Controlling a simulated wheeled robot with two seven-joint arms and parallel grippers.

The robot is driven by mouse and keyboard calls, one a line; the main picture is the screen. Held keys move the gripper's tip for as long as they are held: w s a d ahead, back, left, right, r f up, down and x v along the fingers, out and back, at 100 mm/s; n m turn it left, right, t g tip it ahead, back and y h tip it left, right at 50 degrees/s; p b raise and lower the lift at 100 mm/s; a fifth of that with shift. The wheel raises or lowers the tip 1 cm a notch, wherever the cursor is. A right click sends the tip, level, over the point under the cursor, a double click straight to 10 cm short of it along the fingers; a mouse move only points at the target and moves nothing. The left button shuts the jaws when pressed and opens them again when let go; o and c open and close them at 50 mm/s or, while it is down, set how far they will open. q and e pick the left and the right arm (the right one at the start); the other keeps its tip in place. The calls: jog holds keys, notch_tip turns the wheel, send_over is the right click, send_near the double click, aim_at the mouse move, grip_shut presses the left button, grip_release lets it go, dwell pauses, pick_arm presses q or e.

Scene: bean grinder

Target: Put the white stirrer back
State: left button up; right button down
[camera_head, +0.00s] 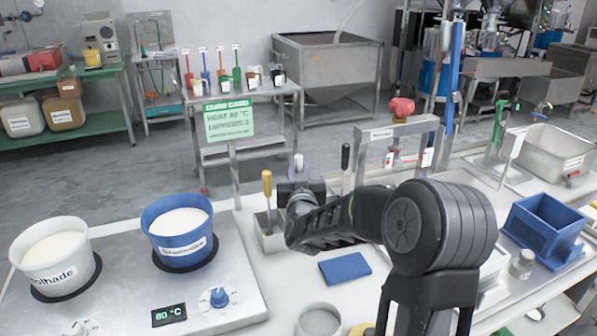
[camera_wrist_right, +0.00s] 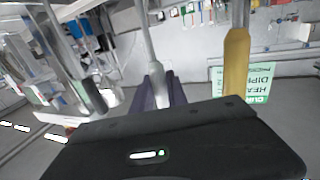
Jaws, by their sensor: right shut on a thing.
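The white stirrer (camera_head: 298,161) stands up out of my right gripper (camera_head: 299,174), which is shut on it. In the right wrist view the pale stirrer (camera_wrist_right: 156,80) passes between the two fingers (camera_wrist_right: 158,95). The gripper is over a metal holder (camera_head: 271,241) on the white table. A yellow-handled stirrer (camera_head: 267,188) stands upright in it, left of the gripper. A black-handled one (camera_head: 345,157) stands to the right. The white stirrer's lower end is hidden by my gripper and arm, so I cannot tell whether it touches the holder. My left gripper is out of view.
A white pot (camera_head: 56,262) and a blue pot (camera_head: 178,236) with white contents stand on the hotplate (camera_head: 228,277) at left. A green card (camera_head: 229,119) stands behind. A blue cloth (camera_head: 345,268) lies in front of the holder. A blue box (camera_head: 541,230) is at right.

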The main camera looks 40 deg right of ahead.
jog(key=shift+f, duration=0.1)
jog(key=c, duration=1.3)
grip_release()
jog(key=shift+a+r, duration=0.1)
jog(key=shift+r, duration=0.1)
jog(key=b+v, duration=0.1)
jog(key=v, duration=1.1)
jog(key=shift+s, duration=0.1)
